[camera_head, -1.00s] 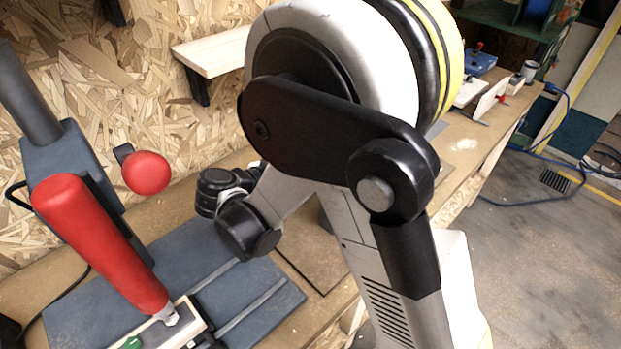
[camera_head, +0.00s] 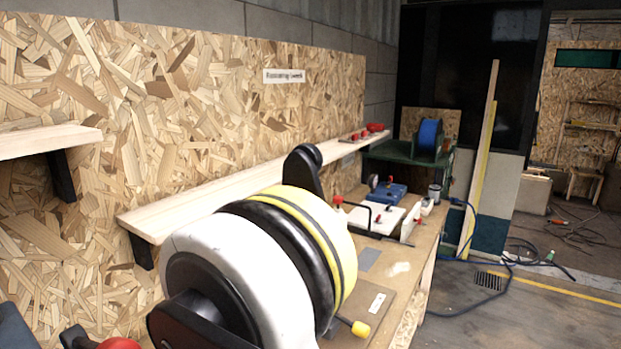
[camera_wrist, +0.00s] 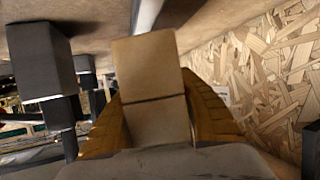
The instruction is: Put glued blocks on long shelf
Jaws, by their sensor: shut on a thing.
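In the wrist view, my gripper (camera_wrist: 152,112) has yellow-orange fingers shut on the glued blocks (camera_wrist: 150,68). These are pale wooden blocks joined end to end, with a dark seam across them. The fingers press on both sides of the lower block. In the head view, the long shelf (camera_head: 180,207) is a pale board running along the chipboard wall to the back right. Its near part is bare; my arm covers some of its middle. My gripper and the blocks do not show in the head view.
Small red things (camera_head: 375,128) stand at the shelf's far end. A shorter shelf (camera_head: 50,140) is at the left. Below the long shelf, the workbench (camera_head: 405,255) holds a blue tool (camera_head: 388,191), a white board (camera_head: 375,218) and a yellow-ended item (camera_head: 360,329). Open floor lies right.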

